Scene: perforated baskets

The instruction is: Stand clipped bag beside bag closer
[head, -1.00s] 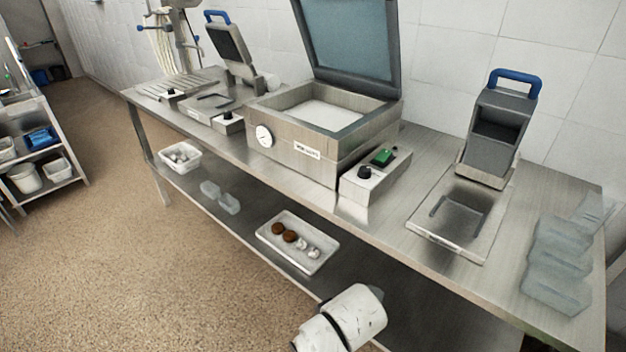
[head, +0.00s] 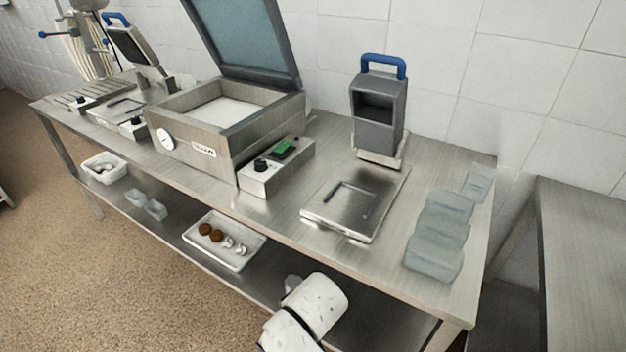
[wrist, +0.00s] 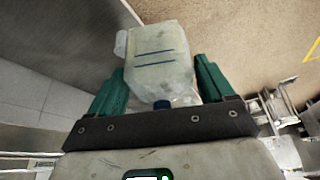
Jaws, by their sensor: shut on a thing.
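In the wrist view my gripper (wrist: 160,68) has its two green fingers on either side of a translucent pale bag (wrist: 158,42). The bag has two dark blue lines across it and a small blue piece (wrist: 163,104) at the gripper end, which may be its clip. The gripper is shut on this bag, which is held above the floor. In the head view only part of my white arm shows at the bottom, and the gripper and bag are hidden. A grey machine with a blue handle (head: 377,125) stands on the steel table; I cannot tell whether it is the bag closer.
The steel table (head: 290,222) also bears an open-lidded vacuum machine (head: 190,135), a control box (head: 270,170) and several translucent containers (head: 437,232) at its right end. A tray (head: 225,258) lies on the lower shelf. Another table (head: 590,235) stands at the right.

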